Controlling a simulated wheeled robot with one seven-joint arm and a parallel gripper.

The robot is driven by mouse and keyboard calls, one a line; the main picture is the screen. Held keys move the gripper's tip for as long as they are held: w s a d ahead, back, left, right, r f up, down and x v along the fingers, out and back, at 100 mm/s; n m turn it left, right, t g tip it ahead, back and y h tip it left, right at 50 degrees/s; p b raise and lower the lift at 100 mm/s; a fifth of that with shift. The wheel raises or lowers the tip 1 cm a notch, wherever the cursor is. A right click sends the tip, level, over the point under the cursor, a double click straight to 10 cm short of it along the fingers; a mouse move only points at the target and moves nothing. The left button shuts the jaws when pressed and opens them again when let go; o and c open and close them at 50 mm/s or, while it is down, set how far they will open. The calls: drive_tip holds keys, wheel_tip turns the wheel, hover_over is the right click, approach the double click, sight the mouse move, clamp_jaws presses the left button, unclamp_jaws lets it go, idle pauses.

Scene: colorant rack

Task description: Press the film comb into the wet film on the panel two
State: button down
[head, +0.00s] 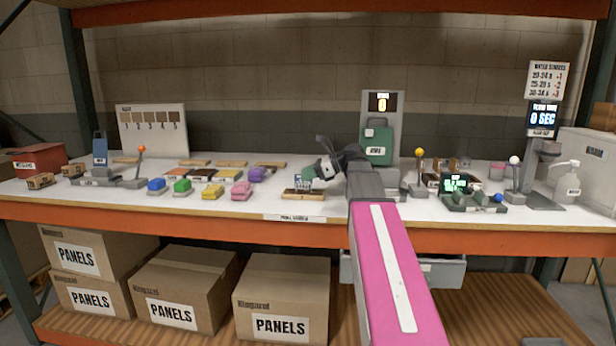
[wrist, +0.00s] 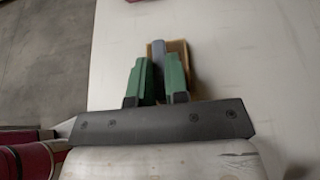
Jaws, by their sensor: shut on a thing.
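My gripper (head: 311,174) is low over the front middle of the white bench. Its green fingers (wrist: 158,80) are closed on a narrow grey-blue thing, apparently the film comb (wrist: 158,52); it also shows as a small bluish piece below the fingers in the head view (head: 302,183). A wooden panel (head: 303,195) lies under it near the bench's front edge; its tan edge shows in the wrist view (wrist: 181,47). I cannot tell whether the comb touches the panel. Any film on it is hidden, and no number on it is readable.
Blue, green, yellow, pink and purple blocks (head: 212,192) stand left of the panel. Several panels (head: 231,163) lie behind. A green canister (head: 376,142) stands at a display stand on the right. A numbered swatch board (head: 152,131) stands at the back left.

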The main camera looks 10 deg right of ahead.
drive_tip(key=shift+r, duration=3.2)
